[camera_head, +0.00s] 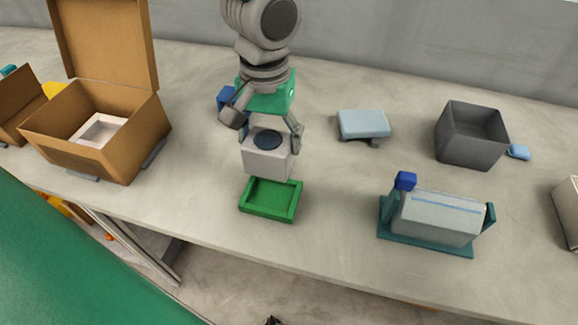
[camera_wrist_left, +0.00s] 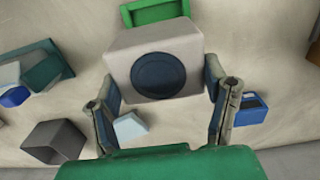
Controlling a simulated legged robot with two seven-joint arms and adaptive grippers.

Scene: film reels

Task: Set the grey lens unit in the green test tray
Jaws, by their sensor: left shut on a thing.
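The grey lens unit (camera_head: 267,162) is a light grey block with a dark round lens on one face. My left gripper (camera_head: 268,137) is shut on it, one finger on each side. In the left wrist view the lens unit (camera_wrist_left: 155,60) sits between the fingers (camera_wrist_left: 160,95), lens face toward the camera. The green test tray (camera_head: 270,199) is shallow and empty where visible, near the table's front edge. The lens unit appears just behind and above it in the head view; I cannot tell its exact height. The tray (camera_wrist_left: 155,12) also shows beyond the unit in the wrist view. My right gripper is not seen.
An open cardboard box (camera_head: 75,148) with a white item inside stands at left. At right are a grey bin (camera_head: 471,134), a light blue block (camera_head: 363,124) and a teal stand (camera_head: 428,243) holding a grey body. The table is clear beside the tray.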

